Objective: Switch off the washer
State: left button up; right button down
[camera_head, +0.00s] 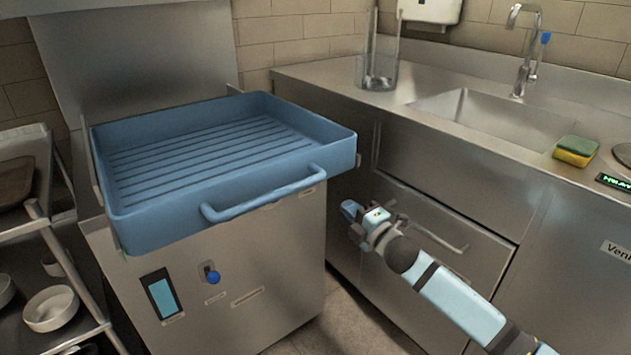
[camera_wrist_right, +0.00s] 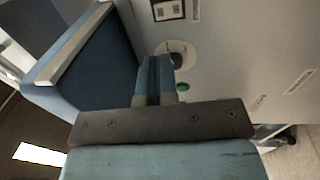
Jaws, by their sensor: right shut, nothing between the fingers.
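The washer (camera_head: 280,265) stands at left in the head view, a steel cabinet with a ribbed blue tray-like part on top. Its front has a small switch with a blue ball end (camera_head: 213,277) and a blue display (camera_head: 162,295). My right gripper (camera_head: 351,210) is shut and empty, right of the washer's front and apart from the blue-ended switch. In the wrist view its fingers (camera_wrist_right: 160,65) point at a pale panel with a round plate (camera_wrist_right: 186,48), partly hidden by them, and a green button or light (camera_wrist_right: 183,87). Which face this is, and whether they touch, I cannot tell. My left gripper is not in view.
The blue handle (camera_head: 265,196) juts from the tray's front, above left of my right gripper. A steel counter with a sink (camera_head: 480,115), a sponge (camera_head: 576,150) and drawers is at right. A rack with bowls (camera_head: 50,308) is at left.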

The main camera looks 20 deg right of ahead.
pick_arm(q)
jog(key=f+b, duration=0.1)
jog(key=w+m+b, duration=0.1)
jog(key=b, duration=0.1)
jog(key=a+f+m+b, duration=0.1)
jog(key=b, duration=0.1)
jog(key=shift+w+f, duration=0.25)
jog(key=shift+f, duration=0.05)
pick_arm(e)
jog(key=x, duration=1.3)
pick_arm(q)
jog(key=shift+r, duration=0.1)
pick_arm(e)
jog(key=shift+w+r, duration=0.1)
jog(key=shift+w, duration=0.05)
